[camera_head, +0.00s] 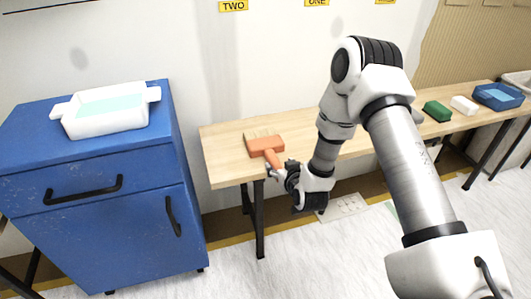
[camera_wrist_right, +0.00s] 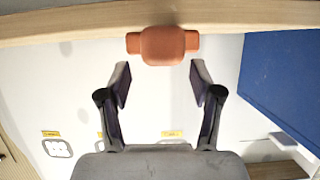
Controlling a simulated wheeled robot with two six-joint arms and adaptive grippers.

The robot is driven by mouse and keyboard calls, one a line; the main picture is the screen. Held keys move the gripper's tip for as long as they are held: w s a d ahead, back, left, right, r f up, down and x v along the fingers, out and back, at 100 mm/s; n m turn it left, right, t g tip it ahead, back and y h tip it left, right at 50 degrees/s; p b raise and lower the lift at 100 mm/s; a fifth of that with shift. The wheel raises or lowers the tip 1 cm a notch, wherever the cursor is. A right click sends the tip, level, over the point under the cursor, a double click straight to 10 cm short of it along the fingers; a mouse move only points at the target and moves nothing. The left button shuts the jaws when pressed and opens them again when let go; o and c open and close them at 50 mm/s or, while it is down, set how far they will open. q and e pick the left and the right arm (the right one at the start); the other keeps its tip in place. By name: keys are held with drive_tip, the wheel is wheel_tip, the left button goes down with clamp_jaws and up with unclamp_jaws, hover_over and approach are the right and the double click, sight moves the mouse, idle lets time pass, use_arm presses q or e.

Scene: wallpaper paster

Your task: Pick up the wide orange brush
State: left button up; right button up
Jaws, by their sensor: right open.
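The wide orange brush (camera_head: 264,145) lies near the left end of the wooden table, bristles toward the wall and handle toward the table's front edge. My right gripper (camera_head: 275,172) is at that front edge, close to the handle's end. In the right wrist view the brush (camera_wrist_right: 163,45) shows end-on, just beyond and roughly centred between the open fingertips of my right gripper (camera_wrist_right: 160,78). Nothing is between the fingers. Whether the fingers overlap the handle's sides in depth is hard to tell. My left gripper is not in view.
The wooden table (camera_head: 225,165) runs along the wall. A blue cabinet (camera_head: 100,215) with a white tray (camera_head: 105,122) of pale liquid stands left of it. A green block (camera_head: 437,110), a white block (camera_head: 464,105) and a blue tray (camera_head: 498,95) are at the table's right.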

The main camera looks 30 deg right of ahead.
sight(275, 162)
drive_tip(key=b+x, duration=0.1)
drive_tip(key=x, duration=0.4)
drive_tip(key=shift+a+f, duration=0.1)
drive_tip(key=shift+a, duration=0.1)
drive_tip(key=shift+s, duration=0.15)
drive_tip(key=shift+c, duration=0.6)
clamp_jaws()
drive_tip(key=shift+r, duration=0.55)
wheel_tip(275, 162, up, 3)
drive_tip(key=shift+s+a+f+p, duration=0.1)
drive_tip(key=shift+a+p, duration=0.1)
drive_tip(key=shift+p, duration=0.5)
drive_tip(key=s+a+r, duration=0.1)
drive_tip(key=s+a, duration=0.9)
drive_tip(key=s, duration=0.1)
drive_tip(key=shift+a+p, duration=0.35)
drive_tip(key=shift+a, duration=0.05)
drive_tip(key=shift+s+r, duration=0.1)
